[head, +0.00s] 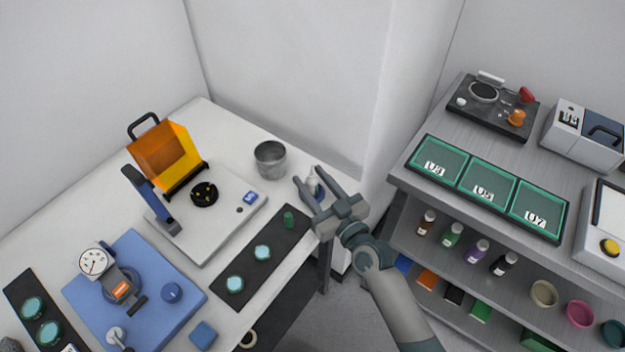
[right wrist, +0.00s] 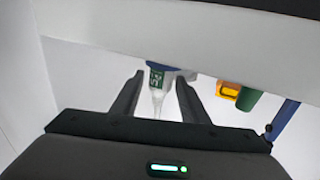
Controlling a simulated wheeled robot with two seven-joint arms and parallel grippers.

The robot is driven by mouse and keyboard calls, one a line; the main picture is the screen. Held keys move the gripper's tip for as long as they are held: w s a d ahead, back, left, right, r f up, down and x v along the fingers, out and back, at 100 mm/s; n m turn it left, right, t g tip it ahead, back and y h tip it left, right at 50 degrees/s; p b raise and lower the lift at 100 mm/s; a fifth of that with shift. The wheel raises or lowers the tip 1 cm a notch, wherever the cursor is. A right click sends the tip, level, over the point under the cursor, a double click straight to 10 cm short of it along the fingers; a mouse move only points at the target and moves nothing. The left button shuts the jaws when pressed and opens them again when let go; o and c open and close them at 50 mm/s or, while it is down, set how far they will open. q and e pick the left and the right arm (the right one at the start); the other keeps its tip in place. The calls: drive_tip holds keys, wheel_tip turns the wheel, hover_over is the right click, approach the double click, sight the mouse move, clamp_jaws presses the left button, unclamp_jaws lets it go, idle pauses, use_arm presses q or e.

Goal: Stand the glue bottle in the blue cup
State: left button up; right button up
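The glue bottle (head: 312,182) is white with a pale nozzle, near the table's right corner in the head view. In the right wrist view the bottle (right wrist: 157,82) shows a green label, its nozzle toward my gripper. The blue cup (head: 319,197) is at the bottle's lower end, partly hidden by my fingers; the bottle looks upright in it, but its base is hidden. Blue also shows behind the label in the wrist view. My right gripper (head: 308,177) is open, one finger on each side of the bottle, with gaps visible. My left gripper is out of view.
A grey metal cup (head: 270,160) stands left of the bottle. A dark mat (head: 250,280) with teal discs and a green cylinder (head: 289,218) lies near the front edge. The interferometer (head: 225,215) is farther left. A grey shelf (head: 412,180) stands right, beyond a gap.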

drive_tip(key=shift+r, duration=0.2)
drive_tip(key=p+v, duration=0.1)
drive_tip(key=v, duration=1.1)
drive_tip(key=shift+p, duration=0.35)
